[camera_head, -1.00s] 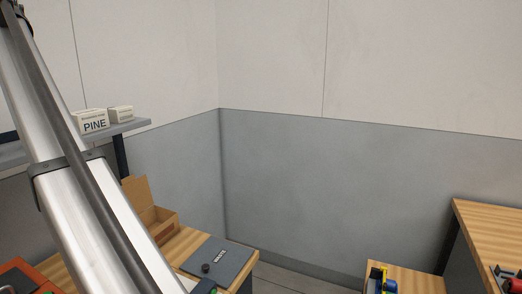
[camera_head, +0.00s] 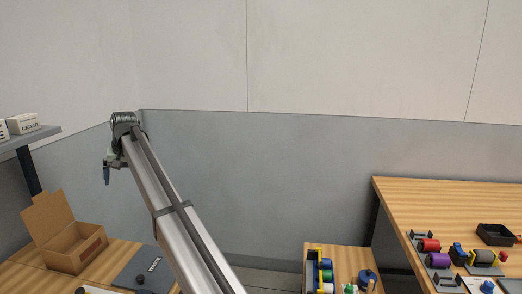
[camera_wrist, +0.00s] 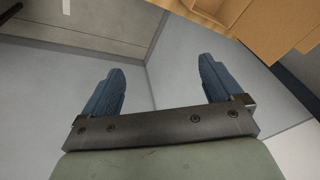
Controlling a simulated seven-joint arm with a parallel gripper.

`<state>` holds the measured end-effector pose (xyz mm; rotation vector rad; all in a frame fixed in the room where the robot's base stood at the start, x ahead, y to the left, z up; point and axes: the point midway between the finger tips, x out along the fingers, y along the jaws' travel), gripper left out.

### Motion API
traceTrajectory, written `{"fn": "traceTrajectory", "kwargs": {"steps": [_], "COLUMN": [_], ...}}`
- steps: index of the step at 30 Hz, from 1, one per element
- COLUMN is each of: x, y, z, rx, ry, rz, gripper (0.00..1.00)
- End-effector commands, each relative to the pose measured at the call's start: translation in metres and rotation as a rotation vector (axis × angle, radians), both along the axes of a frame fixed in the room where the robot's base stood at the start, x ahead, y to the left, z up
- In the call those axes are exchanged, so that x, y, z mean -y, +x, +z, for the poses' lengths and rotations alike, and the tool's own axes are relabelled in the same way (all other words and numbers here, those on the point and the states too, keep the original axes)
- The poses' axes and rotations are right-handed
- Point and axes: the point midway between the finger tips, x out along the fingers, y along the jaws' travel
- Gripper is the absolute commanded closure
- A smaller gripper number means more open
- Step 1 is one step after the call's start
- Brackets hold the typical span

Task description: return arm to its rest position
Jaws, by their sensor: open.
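My gripper (camera_wrist: 162,88) is open in the wrist view, its two blue fingers apart with nothing between them. Behind the fingers are grey wall and floor surfaces. In the head view my gripper (camera_head: 107,176) hangs at the end of my raised arm, left of centre, above and to the right of the open cardboard box. It is apart from the bench and from everything on it. My arm runs from the lower middle up to the left.
An open cardboard box (camera_head: 78,246) and a grey waste lid (camera_head: 140,270) are on the left bench. A shelf (camera_head: 30,138) with small boxes is at far left. A right bench (camera_head: 445,195) holds several spools and a black tray (camera_head: 495,235). The space before the grey wall is clear.

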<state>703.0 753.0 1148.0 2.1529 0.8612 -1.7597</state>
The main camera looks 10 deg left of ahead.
Motion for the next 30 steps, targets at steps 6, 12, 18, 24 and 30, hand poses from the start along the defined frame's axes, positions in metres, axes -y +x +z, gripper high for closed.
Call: {"fn": "traceTrajectory", "kwargs": {"steps": [6,12,18,24,30], "x": [0.072,0.142,0.216,0.285,0.347], "y": [0.042,0.067,0.075,0.063,0.036], "z": [-0.114,-0.211,-0.308,-0.398,-0.479], "rx": [-0.038,-0.079,-0.136,-0.209,-0.291], "ry": [-0.079,-0.144,-0.203,-0.247,-0.278], "rz": [-0.054,-0.100,-0.151,-0.208,-0.274], "gripper": [0.07,0.07,0.07,0.07,0.07]}}
